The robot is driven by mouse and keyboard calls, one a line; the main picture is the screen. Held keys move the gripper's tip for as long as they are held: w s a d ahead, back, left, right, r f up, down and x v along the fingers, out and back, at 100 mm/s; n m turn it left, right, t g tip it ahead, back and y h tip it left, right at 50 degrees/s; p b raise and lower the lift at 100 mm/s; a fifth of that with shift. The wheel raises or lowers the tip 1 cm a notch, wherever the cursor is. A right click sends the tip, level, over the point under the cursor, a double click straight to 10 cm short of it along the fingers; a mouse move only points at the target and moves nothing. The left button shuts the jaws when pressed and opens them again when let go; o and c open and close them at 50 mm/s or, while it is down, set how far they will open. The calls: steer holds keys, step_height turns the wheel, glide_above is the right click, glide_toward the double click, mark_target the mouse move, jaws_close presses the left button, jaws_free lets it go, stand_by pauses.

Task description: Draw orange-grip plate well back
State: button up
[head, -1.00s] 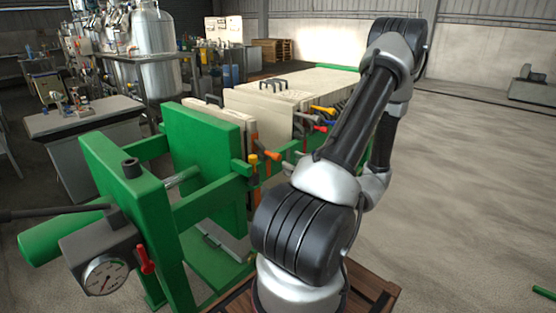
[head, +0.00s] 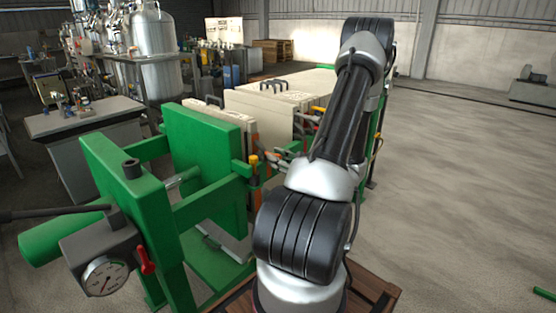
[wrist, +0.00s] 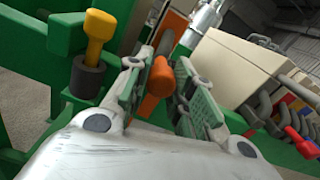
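The orange grip (wrist: 160,76) is in the middle of the wrist view, between the two fingers of my gripper (wrist: 163,85). Its rounded end points toward the camera. The fingers stand apart on either side; the left one is close to the grip, and a narrow gap shows at the right one. Cream plates (head: 262,106) stand in the green press frame in the head view. One plate edge (wrist: 145,22) shows behind the orange grip, and a plate stack (wrist: 232,65) is to the right across a gap. My arm hides most of the gripper in the head view.
A yellow-topped post (wrist: 98,35) stands close left of my gripper on the green frame (wrist: 62,38). Red (wrist: 300,142) and grey grips project at the right. The green pressing head (head: 203,150) and a gauge (head: 105,277) are at the left. Open floor lies right.

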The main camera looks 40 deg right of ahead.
jaws_close()
steer(key=shift+d, duration=0.1)
steer(key=shift+d, duration=0.85)
steer(key=o, duration=0.6)
jaws_free()
steer(key=shift+s+f, duration=0.2)
steer(key=shift+s, duration=0.25)
steer(key=shift+o, duration=0.7)
steer(key=s, duration=1.1)
steer(key=shift+d+r, duration=0.25)
steer(key=shift+d, duration=0.2)
